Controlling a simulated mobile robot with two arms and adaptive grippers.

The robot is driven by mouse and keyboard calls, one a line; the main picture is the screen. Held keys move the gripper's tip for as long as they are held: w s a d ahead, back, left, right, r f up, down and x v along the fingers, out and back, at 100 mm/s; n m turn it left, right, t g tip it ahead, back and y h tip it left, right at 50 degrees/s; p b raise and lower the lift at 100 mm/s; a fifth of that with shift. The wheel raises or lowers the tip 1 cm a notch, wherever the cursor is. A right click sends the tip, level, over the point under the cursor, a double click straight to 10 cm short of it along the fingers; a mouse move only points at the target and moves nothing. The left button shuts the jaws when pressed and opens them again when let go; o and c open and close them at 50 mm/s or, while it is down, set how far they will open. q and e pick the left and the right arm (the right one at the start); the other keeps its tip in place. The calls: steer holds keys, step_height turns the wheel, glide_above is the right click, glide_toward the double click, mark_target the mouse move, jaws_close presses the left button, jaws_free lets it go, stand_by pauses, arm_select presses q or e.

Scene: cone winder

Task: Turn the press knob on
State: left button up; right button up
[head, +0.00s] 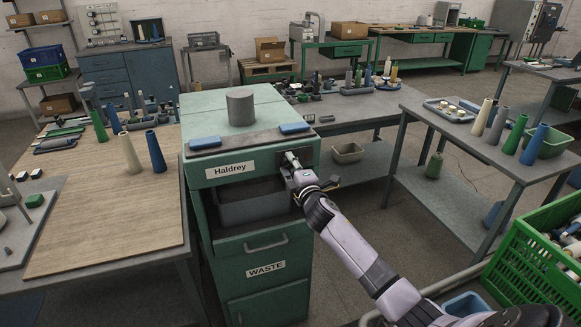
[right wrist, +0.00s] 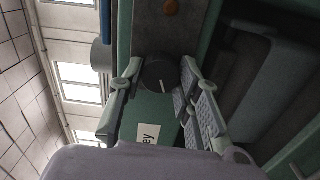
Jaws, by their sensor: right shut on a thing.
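The press is a green cabinet (head: 196,181) labelled "Haldrey", with a grey cylinder (head: 240,106) on its top. My right gripper (head: 291,160) reaches its front at the upper right corner, beside the label. In the right wrist view, the round dark knob (right wrist: 159,71) with a white pointer line sits between the fingers of my right gripper (right wrist: 160,80). The fingers are shut on the knob, one on each side. In the head view the gripper hides the knob. My left gripper is in neither view.
Two blue pads (head: 205,142) lie on the press top. Below the label is an open bay with a grey bin (head: 250,204), above a "WASTE" drawer. A wooden-topped table (head: 95,215) with cones stands left. A green crate (head: 540,250) stands at lower right.

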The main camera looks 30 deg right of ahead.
steer(key=shift+m, duration=2.2)
steer(key=o, duration=1.1)
steer(key=shift+o, duration=0.2)
steer(key=v, duration=1.2)
